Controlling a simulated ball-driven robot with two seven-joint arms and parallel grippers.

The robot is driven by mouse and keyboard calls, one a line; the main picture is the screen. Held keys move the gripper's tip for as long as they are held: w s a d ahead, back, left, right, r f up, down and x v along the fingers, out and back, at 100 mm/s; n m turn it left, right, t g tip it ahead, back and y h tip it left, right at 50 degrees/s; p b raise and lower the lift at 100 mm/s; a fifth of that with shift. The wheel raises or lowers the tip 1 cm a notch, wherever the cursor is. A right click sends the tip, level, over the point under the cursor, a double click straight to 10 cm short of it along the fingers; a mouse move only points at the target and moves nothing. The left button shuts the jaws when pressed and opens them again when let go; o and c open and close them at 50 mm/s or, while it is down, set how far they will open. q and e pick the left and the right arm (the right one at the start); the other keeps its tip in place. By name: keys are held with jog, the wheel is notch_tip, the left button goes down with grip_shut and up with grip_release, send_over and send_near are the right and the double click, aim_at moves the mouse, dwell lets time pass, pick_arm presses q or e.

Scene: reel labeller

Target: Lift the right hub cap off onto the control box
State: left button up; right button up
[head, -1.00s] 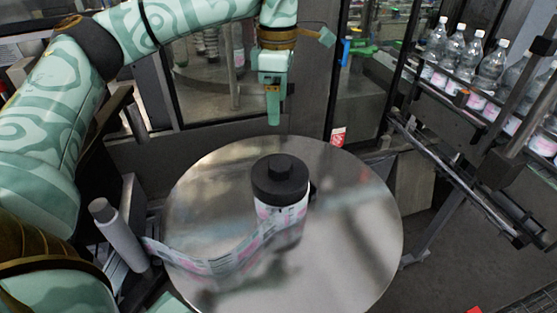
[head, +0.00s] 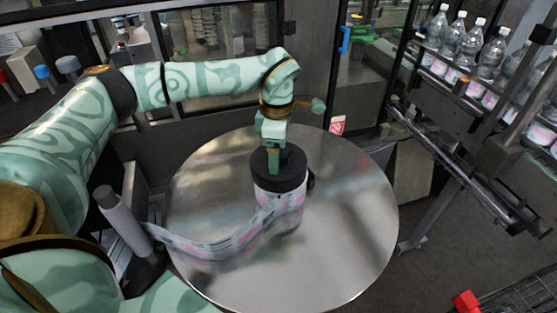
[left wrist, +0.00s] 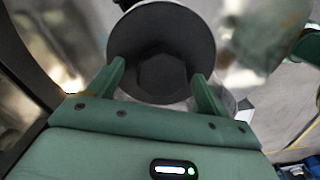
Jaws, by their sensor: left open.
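A black hub cap (head: 280,168) with a raised hexagonal knob sits on the label reel (head: 280,205), which stands on a round metal disc (head: 345,235). In the left wrist view the cap (left wrist: 128,40) shows its wide rim, with the knob (left wrist: 162,76) nearer the gripper. My left gripper (head: 273,165) is at the cap from above, and its fingers partly hide the knob in the head view. In the left wrist view the left gripper (left wrist: 158,80) is open, one finger on each side of the knob, with gaps visible. My right gripper is not in view. I cannot make out a control box for sure.
A label strip (head: 205,248) runs from the reel to a grey roller (head: 120,218) at the left. Clear bottles (head: 470,50) stand on a conveyor at the upper right. The disc's right side is bare. A red object (head: 466,301) is at the lower right.

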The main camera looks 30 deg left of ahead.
pick_arm(q)
jog(key=shift+d, duration=0.1)
jog(key=c, duration=1.2)
jog(key=shift+o, duration=0.2)
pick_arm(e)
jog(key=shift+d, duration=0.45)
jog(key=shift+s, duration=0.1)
pick_arm(q)
jog(key=shift+r, duration=0.5)
notch_tip(320, 180, up, 2)
jog(key=shift+s+r, duration=0.1)
jog(key=shift+r, duration=0.15)
jog(key=s+d+r+b, duration=0.3)
jog(key=s+d+r, duration=0.2)
jog(key=s+r, duration=0.65)
jog(key=r+p, duration=0.2)
jog(key=p, duration=0.1)
jog(key=s+r+p, duration=0.1)
jog(key=r+p, duration=0.2)
jog(key=shift+s+d, duration=0.1)
jog(key=shift+d, duration=0.05)
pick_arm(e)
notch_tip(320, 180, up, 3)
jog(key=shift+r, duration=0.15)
